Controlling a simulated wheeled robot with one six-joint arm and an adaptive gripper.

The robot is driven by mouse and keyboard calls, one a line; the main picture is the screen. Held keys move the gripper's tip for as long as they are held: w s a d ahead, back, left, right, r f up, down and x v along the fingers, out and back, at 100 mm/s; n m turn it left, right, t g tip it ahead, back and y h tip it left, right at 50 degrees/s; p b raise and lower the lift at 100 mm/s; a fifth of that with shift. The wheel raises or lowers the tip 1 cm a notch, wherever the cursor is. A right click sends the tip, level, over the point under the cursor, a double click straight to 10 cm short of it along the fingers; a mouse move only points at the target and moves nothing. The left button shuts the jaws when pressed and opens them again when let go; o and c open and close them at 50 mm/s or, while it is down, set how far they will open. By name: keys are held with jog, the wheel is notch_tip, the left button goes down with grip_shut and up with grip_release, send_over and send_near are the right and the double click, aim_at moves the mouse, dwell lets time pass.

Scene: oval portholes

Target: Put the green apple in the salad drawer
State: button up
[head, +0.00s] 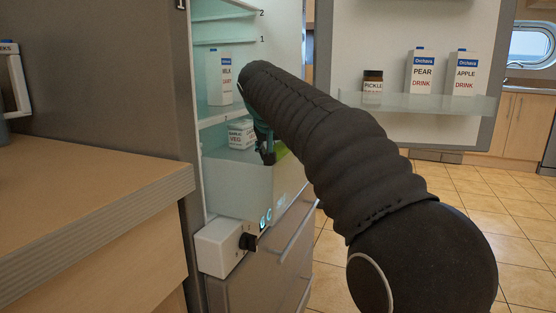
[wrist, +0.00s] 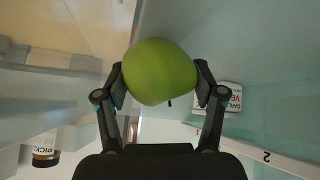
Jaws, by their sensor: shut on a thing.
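The green apple (wrist: 160,70) is held between the two fingers of my gripper (wrist: 160,84) in the wrist view. In the head view only a sliver of the apple (head: 281,151) shows beside my gripper (head: 268,156), and my arm hides the rest. The salad drawer (head: 240,190) is a translucent bin low in the open fridge. My gripper and the apple are at the level of the drawer's top, by its right part. I cannot tell how far the apple is below the rim.
A white veg tub (head: 241,134) stands at the drawer's back left. A milk carton (head: 219,78) is on the shelf above. The open fridge door holds a pickle jar (head: 373,82), a pear drink (head: 422,72) and an apple drink (head: 463,74). A wooden counter (head: 80,205) is at left.

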jog(key=shift+f, duration=0.4)
jog(key=o, duration=1.3)
jog(key=shift+f, duration=0.15)
jog(key=shift+o, duration=0.2)
jog(key=shift+r, duration=0.25)
jog(key=p+v, duration=0.2)
jog(key=v, duration=1)
jog(key=shift+s+f, duration=0.1)
jog(key=shift+f, duration=0.05)
